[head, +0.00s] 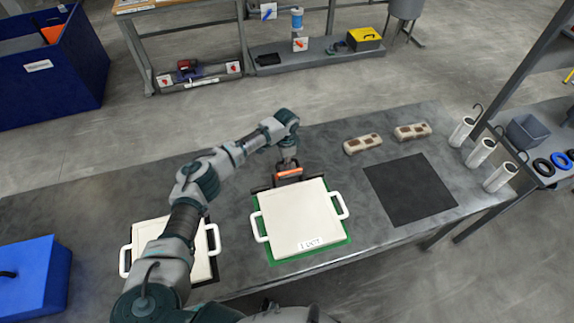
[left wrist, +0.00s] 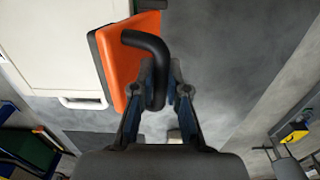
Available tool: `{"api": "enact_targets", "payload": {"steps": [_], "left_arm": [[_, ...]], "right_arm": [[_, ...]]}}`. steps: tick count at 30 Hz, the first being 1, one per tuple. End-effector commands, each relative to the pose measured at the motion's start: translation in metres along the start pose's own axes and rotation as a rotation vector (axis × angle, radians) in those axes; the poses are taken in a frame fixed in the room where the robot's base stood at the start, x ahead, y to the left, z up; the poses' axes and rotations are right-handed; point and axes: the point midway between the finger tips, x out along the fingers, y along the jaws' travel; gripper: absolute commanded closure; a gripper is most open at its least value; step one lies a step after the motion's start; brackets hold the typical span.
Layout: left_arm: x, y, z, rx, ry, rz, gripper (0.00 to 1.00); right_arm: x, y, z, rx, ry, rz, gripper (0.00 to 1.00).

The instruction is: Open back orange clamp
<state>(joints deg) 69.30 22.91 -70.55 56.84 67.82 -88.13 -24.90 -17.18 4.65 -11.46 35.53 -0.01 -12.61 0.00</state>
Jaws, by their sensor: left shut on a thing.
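The orange clamp (head: 289,173) sits at the back edge of a white plate (head: 302,217) that lies on a green base (head: 272,257). In the left wrist view the orange clamp (left wrist: 125,55) has a black curved handle (left wrist: 150,42) that bends down between my fingers. My left gripper (head: 287,163) comes down on the clamp from behind and above. In the left wrist view my left gripper (left wrist: 162,85) has one finger on each side of the handle and is shut on it. In the head view the gripper partly hides the clamp. My right gripper does not show.
A second white plate (head: 208,262) lies to the left, partly behind my arm. A black mat (head: 410,189), two beige blocks (head: 362,144) and several white cylinders (head: 480,152) are on the right of the table. A blue box (head: 35,278) stands at the left.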

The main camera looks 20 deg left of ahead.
Motion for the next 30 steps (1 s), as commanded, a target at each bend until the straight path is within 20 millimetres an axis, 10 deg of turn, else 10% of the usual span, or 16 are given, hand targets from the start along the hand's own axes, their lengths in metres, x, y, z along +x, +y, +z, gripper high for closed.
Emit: {"api": "enact_targets", "payload": {"steps": [30], "left_arm": [[0.006, -0.020, -0.003, 0.002, 0.004, 0.000, 0.99]], "right_arm": [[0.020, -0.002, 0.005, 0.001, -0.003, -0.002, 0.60]]}}
